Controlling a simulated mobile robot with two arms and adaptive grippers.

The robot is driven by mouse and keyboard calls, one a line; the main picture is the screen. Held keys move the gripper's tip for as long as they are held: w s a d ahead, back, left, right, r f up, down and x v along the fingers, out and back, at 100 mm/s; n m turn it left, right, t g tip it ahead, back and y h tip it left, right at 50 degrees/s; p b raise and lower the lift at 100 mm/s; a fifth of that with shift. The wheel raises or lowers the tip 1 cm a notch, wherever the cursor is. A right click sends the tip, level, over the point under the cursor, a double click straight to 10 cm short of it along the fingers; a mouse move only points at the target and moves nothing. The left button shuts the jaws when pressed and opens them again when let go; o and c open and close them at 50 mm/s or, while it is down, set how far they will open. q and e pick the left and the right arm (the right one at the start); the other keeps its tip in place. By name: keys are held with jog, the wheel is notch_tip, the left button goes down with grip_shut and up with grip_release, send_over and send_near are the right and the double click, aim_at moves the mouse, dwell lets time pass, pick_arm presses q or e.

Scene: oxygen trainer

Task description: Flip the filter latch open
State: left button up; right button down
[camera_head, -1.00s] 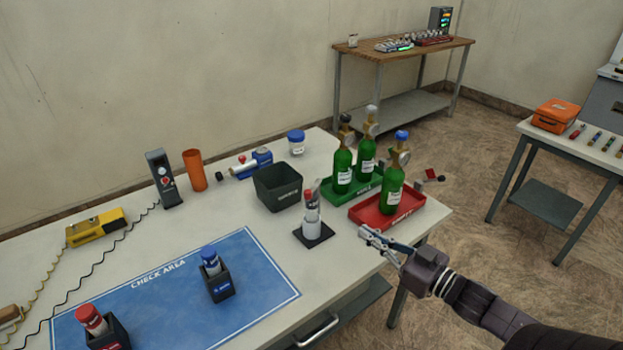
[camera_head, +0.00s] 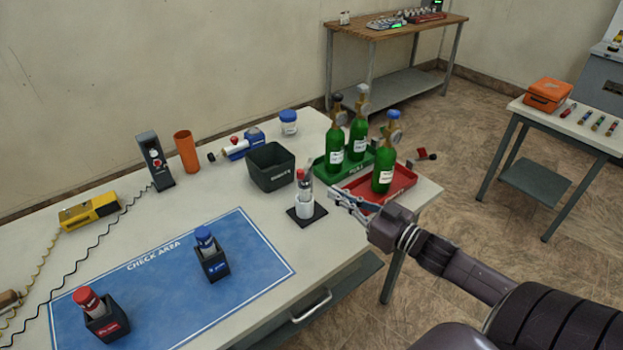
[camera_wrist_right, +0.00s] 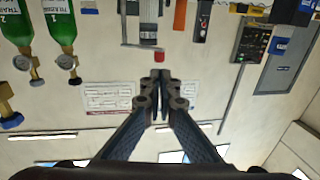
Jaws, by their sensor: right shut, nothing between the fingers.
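The filter unit (camera_head: 304,207) is a white cylinder with a red-topped clear upper part and a thin grey upright piece, on a black square base near the table's edge. I take the grey piece for the latch (camera_head: 308,178); it looks upright. In the right wrist view, which is upside down, the filter unit (camera_wrist_right: 143,28) shows at the top with its red tip toward my fingers. My right gripper (camera_head: 335,194) is shut and empty, just right of the filter unit. Its closed fingertips (camera_wrist_right: 160,78) appear apart from the red tip. My left gripper is out of view.
Green bottles (camera_head: 383,170) stand in a red tray (camera_head: 402,185) and a green tray (camera_head: 325,172), close behind my right gripper. A dark bin (camera_head: 270,168) stands behind the filter unit. The blue check-area mat (camera_head: 150,285) lies to the left, with two small holders.

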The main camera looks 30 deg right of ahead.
aim_at(302, 175)
jog(key=shift+p+x, duration=0.65)
jog(key=shift+x, duration=3.7)
jog(key=shift+a, duration=0.2)
